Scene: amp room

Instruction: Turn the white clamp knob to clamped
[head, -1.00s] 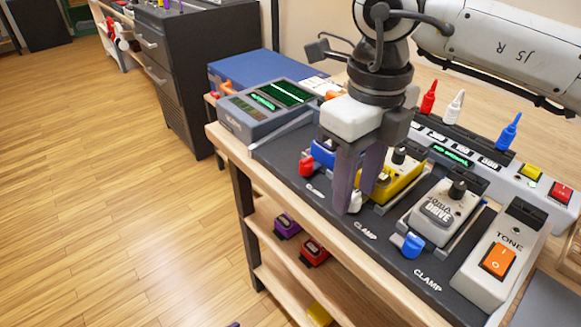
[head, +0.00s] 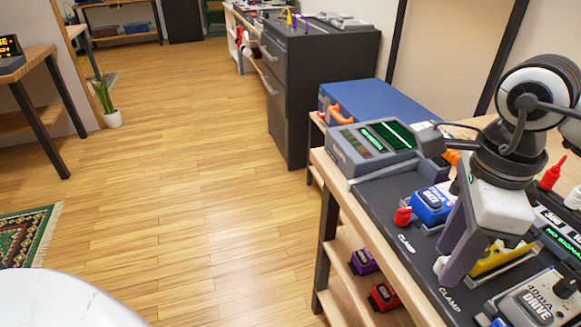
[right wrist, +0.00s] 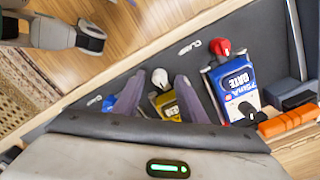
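The white clamp knob (head: 440,265) sits at the front edge of the dark pedalboard (head: 377,207), before the yellow pedal (head: 497,258). In the right wrist view the white knob (right wrist: 160,77) shows between my right gripper's fingertips (right wrist: 160,84). The fingers are apart, with a gap on either side of the knob; contact cannot be made out. In the head view my right gripper (head: 455,250) points down at the knob and partly hides it and the yellow pedal. "CLAMP" labels are printed on the board.
A blue pedal (head: 432,205) with a red knob (head: 402,216) stands to the left of the yellow one. A silver drive pedal (head: 535,303) stands to the right. A grey meter (head: 372,147) sits at the board's far end. Open floor lies left of the bench.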

